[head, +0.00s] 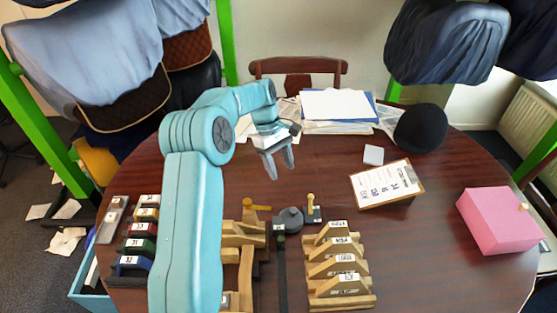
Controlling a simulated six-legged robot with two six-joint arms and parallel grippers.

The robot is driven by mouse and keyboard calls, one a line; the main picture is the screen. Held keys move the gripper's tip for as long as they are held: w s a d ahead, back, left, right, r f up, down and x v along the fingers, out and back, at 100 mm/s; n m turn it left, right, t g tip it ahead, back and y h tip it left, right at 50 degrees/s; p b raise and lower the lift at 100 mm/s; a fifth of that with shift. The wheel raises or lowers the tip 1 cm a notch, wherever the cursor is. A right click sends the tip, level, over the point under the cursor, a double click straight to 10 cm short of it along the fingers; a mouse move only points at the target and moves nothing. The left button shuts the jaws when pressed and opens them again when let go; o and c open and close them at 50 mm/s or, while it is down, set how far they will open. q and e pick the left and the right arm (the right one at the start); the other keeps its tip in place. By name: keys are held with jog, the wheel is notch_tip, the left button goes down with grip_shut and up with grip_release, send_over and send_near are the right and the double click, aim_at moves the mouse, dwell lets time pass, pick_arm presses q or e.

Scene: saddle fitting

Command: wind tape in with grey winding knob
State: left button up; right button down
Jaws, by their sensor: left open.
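A round dark grey tape case (291,220) lies on the table near the middle, with a lighter grey round part on top; I cannot make out the winding knob clearly. A dark tape strip (282,275) runs from beside the case toward the front edge, with a small white label near its upper end. My left gripper (281,170) is open and empty, fingers pointing down, above the table and beyond the case in the picture, apart from it. My right gripper is not in view.
A small stand with a yellow knob (311,200) is just right of the case. A wooden rack (340,301) with labelled wooden blocks stands right of the tape; wooden pieces (243,235) stand left. A clipboard (405,193) and pink box (497,222) lie farther right.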

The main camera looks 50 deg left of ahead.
pick_arm(q)
jog(key=shift+v, duration=1.15)
jog(key=m+y+p, duration=0.3)
jog(key=m+y, duration=0.1)
jog(key=m, duration=0.9)
send_over(293, 210)
jog(key=shift+m, duration=0.3)
notch_tip(293, 210, down, 15)
jog(key=shift+f+p, duration=0.15)
jog(key=shift+p, duration=1.05)
